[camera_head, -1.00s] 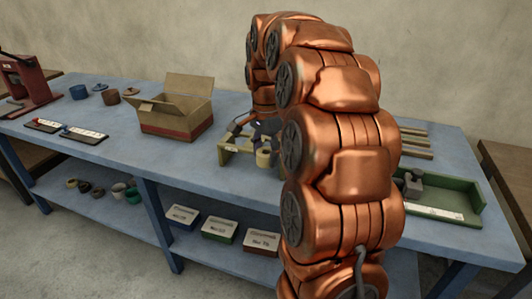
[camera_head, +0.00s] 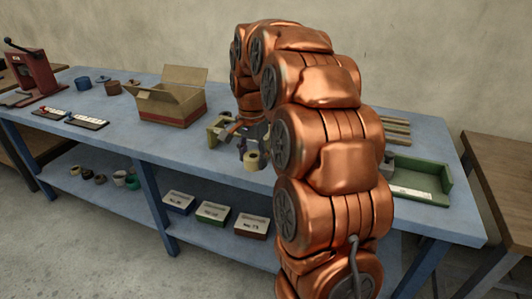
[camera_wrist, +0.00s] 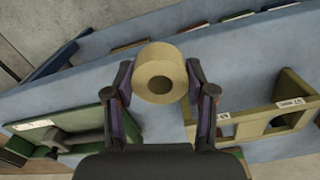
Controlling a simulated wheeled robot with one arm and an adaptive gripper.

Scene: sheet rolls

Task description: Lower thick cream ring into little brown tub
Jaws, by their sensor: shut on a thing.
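The thick cream ring (camera_wrist: 160,57) sits between my gripper's two fingers (camera_wrist: 160,76) in the wrist view, its round hole facing the camera. My gripper is shut on it. In the head view the cream ring (camera_head: 251,161) shows at the front of the bench, beside the pale wooden holder; my gripper (camera_head: 245,145) is partly hidden by my arm. The little brown tub (camera_head: 113,89) stands on the bench at the far left, well away from my gripper, beyond the cardboard box.
The open cardboard box (camera_head: 172,107) stands between ring and tub. A blue tub (camera_head: 83,85) is left of the brown one. The wooden holder (camera_wrist: 252,125) and green tray (camera_wrist: 75,125) flank my gripper. Labelled boxes (camera_head: 212,213) and several rings (camera_head: 100,179) lie on the lower shelf.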

